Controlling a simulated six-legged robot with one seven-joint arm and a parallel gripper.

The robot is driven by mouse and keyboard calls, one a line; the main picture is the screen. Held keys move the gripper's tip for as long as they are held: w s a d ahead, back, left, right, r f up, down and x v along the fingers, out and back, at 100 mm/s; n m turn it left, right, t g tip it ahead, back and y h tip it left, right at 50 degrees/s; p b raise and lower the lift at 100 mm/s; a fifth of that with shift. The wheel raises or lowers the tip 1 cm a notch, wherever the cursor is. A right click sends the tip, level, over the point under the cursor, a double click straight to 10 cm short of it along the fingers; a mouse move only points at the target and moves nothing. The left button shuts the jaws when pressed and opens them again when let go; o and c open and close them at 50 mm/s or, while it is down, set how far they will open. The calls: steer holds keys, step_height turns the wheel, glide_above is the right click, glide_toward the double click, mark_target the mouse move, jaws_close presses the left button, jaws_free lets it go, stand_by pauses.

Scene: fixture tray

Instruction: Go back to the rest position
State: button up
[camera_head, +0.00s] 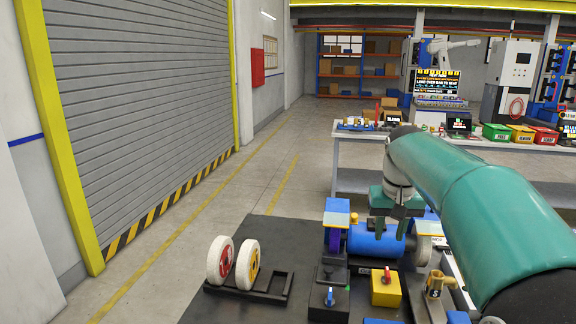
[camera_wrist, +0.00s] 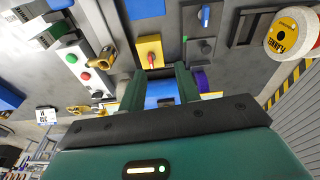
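My gripper (camera_head: 391,226) hangs from my teal arm in the head view, over the dark fixture board (camera_head: 285,240). Its fingers point down in front of a blue cylinder (camera_head: 372,243). In the wrist view my gripper (camera_wrist: 159,82) has its two fingers clearly apart. The blue cylinder also shows between and beyond them (camera_wrist: 160,93). Nothing is seen held between the fingers; I cannot tell how close they are to the cylinder.
Two white wheel-like discs (camera_head: 247,263) stand in a black rack at left. A yellow block with a red knob (camera_head: 385,289) and a black block with a blue knob (camera_head: 329,301) sit in front. Behind is a table (camera_head: 347,135) with bins. Floor at left is clear beside the shutter (camera_head: 140,90).

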steer(key=s+a+t, duration=0.1)
steer(key=s+a, duration=0.1)
steer(key=s, duration=0.5)
steer(key=s+a+t, duration=0.1)
steer(key=s+a, duration=0.2)
steer(key=s, duration=0.4)
steer(key=s+a+f, duration=0.1)
steer(key=s+f, duration=0.3)
steer(key=s, duration=0.2)
steer(key=s+a+f+n+t, duration=0.1)
steer(key=s+f, duration=0.3)
steer(key=s, duration=0.3)
steer(key=shift+t, duration=0.3)
steer(key=shift+a, duration=0.1)
